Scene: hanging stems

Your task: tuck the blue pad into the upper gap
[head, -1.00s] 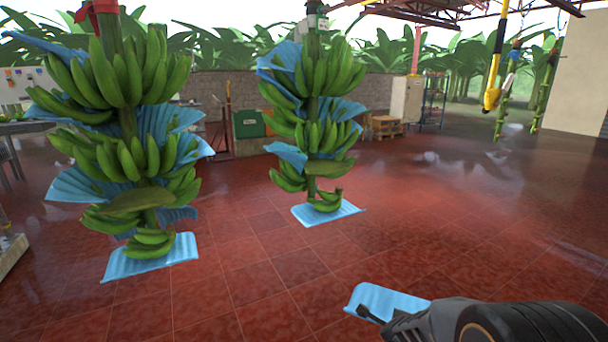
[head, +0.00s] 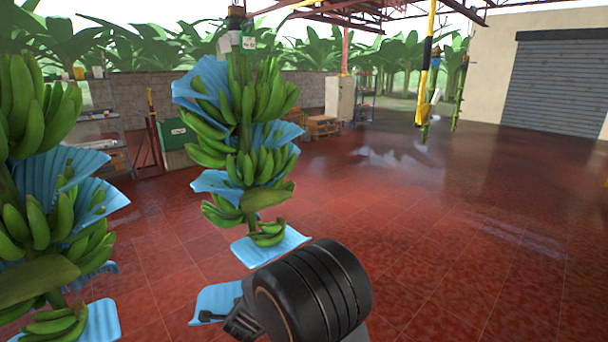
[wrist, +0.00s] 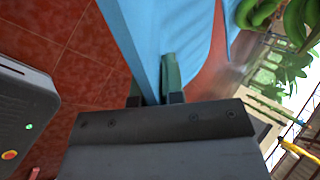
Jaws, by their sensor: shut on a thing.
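My gripper (wrist: 155,78) is shut on a blue pad (wrist: 165,35), whose sheet stretches away from the fingers in the wrist view. In the head view the held pad (head: 215,301) shows at lower centre-left, beside my dark wrist, in front of and below the middle banana stem (head: 245,120). That stem has green banana hands with blue pads between them: one upper left (head: 203,84), one at right (head: 277,134) and one lower left (head: 216,184). I cannot tell which space is the upper gap; bananas hide parts of the stem.
A second banana stem with blue pads (head: 70,180) hangs close at the left edge. Another blue pad (head: 285,243) shows below the middle stem. A yellow-and-black post (head: 424,75) and thin green stems are farther right. The red floor (head: 450,230) at right is clear.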

